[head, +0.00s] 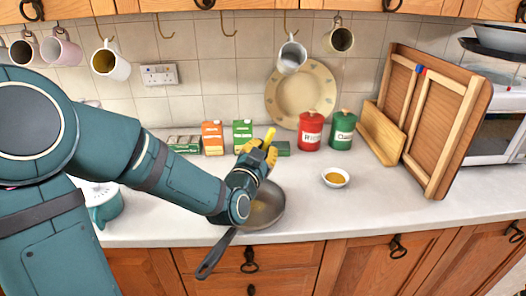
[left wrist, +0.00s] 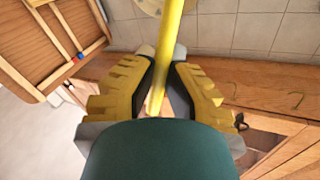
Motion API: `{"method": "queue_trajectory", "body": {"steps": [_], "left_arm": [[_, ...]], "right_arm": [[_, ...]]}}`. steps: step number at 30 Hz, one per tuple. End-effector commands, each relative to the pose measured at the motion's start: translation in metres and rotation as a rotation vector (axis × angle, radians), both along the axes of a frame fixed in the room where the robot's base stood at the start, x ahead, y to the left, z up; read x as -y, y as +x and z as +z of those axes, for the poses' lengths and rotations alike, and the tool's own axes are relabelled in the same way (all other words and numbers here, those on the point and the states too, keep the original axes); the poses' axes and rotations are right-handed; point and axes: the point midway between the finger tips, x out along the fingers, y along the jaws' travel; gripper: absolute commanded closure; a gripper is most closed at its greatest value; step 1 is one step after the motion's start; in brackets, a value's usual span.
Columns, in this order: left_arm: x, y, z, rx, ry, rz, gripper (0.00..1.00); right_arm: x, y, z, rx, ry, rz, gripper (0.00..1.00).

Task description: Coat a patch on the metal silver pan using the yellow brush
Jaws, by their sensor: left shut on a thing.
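The dark silver pan (head: 273,203) lies on the counter near its front edge, its handle (head: 215,254) pointing front left over the edge. Its inside shows a brownish tint; I cannot tell if that is coating or reflection. My left gripper (head: 259,153) is above the pan's back part, shut on the yellow brush (head: 270,134). The brush's handle (left wrist: 171,45) runs between the two yellow fingers of the left gripper (left wrist: 160,75) in the left wrist view. The brush's bristle end is hidden. My right gripper is out of view.
A small white bowl with orange-brown contents (head: 336,178) stands right of the pan. Red (head: 311,130) and green (head: 341,130) canisters and several boxes stand behind. A wooden framed panel (head: 432,120) leans at right. Mugs hang above. Counter around the bowl is clear.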

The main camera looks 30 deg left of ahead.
Motion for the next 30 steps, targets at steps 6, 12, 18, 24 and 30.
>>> {"method": "queue_trajectory", "body": {"steps": [6, 12, 18, 24, 30], "left_arm": [[0.0, 0.0, 0.006, 0.002, 0.0, -0.001, 1.0], [0.0, 0.0, 0.024, 0.003, 0.0, 0.001, 1.0], [0.0, 0.0, 0.031, 0.001, 0.0, 0.001, 1.0], [0.0, 0.0, 0.03, 0.0, 0.0, 0.0, 1.0], [0.0, 0.0, 0.03, 0.0, 0.0, 0.0, 1.0]], "right_arm": [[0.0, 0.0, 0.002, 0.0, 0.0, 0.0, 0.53], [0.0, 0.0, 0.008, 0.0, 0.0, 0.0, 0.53], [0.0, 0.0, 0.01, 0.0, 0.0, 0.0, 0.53], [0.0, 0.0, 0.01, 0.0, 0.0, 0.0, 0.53], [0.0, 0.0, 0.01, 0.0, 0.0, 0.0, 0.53]]}}
